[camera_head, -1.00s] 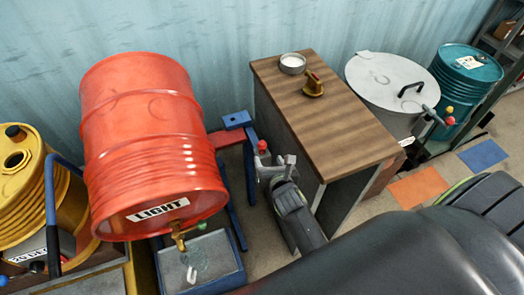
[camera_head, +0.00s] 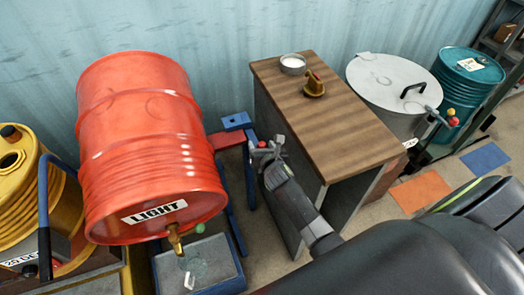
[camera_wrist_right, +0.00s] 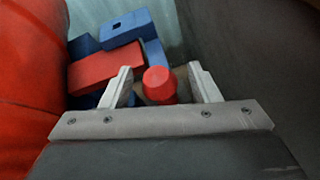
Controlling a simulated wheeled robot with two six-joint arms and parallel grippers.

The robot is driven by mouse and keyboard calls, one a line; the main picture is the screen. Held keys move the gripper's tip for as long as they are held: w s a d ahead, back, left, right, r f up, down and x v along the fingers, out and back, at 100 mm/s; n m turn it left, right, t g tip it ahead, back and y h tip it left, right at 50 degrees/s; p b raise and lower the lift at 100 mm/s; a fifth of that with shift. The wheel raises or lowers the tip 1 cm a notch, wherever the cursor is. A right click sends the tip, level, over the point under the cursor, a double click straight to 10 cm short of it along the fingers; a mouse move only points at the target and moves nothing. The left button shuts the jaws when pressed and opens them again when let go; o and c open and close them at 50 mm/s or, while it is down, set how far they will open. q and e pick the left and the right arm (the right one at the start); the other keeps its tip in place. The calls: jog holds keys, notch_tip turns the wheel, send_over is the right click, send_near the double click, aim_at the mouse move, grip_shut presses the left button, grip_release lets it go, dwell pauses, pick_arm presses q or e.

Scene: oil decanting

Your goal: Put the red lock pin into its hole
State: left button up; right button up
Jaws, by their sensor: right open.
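The red lock pin (camera_wrist_right: 158,84) shows as a round red knob between the fingers of my right gripper (camera_wrist_right: 165,85) in the right wrist view. The fingers are open, with gaps on both sides of the knob. The pin's lower part is hidden. In the head view the pin is a small red spot (camera_head: 262,144) at the gripper (camera_head: 267,152), between the drum stand and the wooden-topped table. A blue block (camera_head: 237,121) on the stand has a small dark hole; it also shows in the wrist view (camera_wrist_right: 125,24). I cannot tell whether this is the pin's hole. My left gripper is not in view.
A red drum (camera_head: 150,145) labelled LIGHT lies tilted left of the gripper, with a brass tap over a grey-topped blue tray (camera_head: 240,270). The wooden-topped table (camera_head: 330,105) is close on the right. A red beam (camera_wrist_right: 105,68) lies just ahead of the fingers.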

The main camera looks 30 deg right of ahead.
jog(key=shift+r, duration=0.1)
jog(key=c, duration=1.1)
